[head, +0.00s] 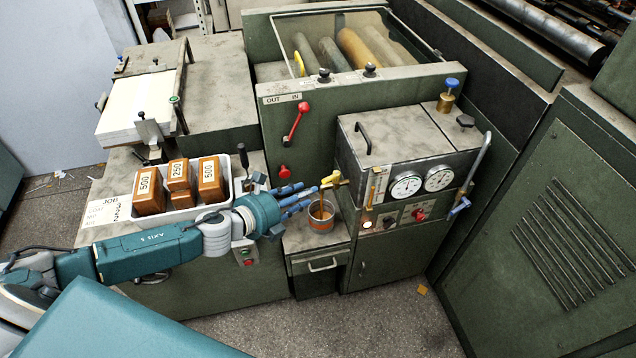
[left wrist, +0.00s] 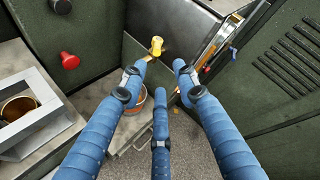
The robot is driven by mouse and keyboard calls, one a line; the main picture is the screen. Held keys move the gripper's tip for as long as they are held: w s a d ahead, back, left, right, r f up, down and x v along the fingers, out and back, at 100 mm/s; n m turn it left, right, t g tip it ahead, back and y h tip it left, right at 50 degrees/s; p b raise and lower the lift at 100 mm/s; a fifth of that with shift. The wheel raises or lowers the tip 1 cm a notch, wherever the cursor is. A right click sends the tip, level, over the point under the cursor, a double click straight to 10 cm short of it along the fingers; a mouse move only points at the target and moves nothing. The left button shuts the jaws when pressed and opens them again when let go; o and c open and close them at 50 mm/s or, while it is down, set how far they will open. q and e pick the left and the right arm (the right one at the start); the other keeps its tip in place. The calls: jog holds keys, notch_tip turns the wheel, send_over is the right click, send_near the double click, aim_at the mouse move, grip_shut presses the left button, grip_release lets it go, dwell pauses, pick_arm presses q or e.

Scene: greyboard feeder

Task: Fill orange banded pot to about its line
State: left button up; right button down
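The orange banded pot (head: 320,225) stands upright on a small grey shelf, under a brass tap with a yellow handle (head: 332,178). A brown streak shows between the tap and the pot, and the pot's inside looks brown; I cannot tell the level against the line. My left gripper (head: 306,196) is beside the tap and pot, its blue fingers spread and empty. In the left wrist view the yellow tap handle (left wrist: 156,45) is just beyond the fingertips, apart from them. The pot (left wrist: 136,106) is partly hidden behind a finger there. My right gripper is out of view.
A white tray (head: 229,172) with several brown labelled blocks is behind my left forearm. A grey metal frame around a cup (left wrist: 20,104) is at the left in the wrist view. A gauge panel (head: 418,178) rises right of the tap. A red-knobbed lever (head: 296,122) is behind.

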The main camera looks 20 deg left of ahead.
aim_at(322, 182)
pick_arm(q)
jog(key=w+d+f+m, duration=0.1)
jog(key=w+m, duration=0.1)
jog(key=w, duration=0.1)
jog(key=w+d+f+m, duration=0.1)
jog(key=w+m, duration=0.1)
jog(key=w, duration=0.1)
jog(key=w+d+f+m, duration=0.1)
jog(key=w+m, duration=0.2)
jog(key=shift+w+f, duration=0.3)
jog(key=shift+w, duration=0.05)
grip_shut()
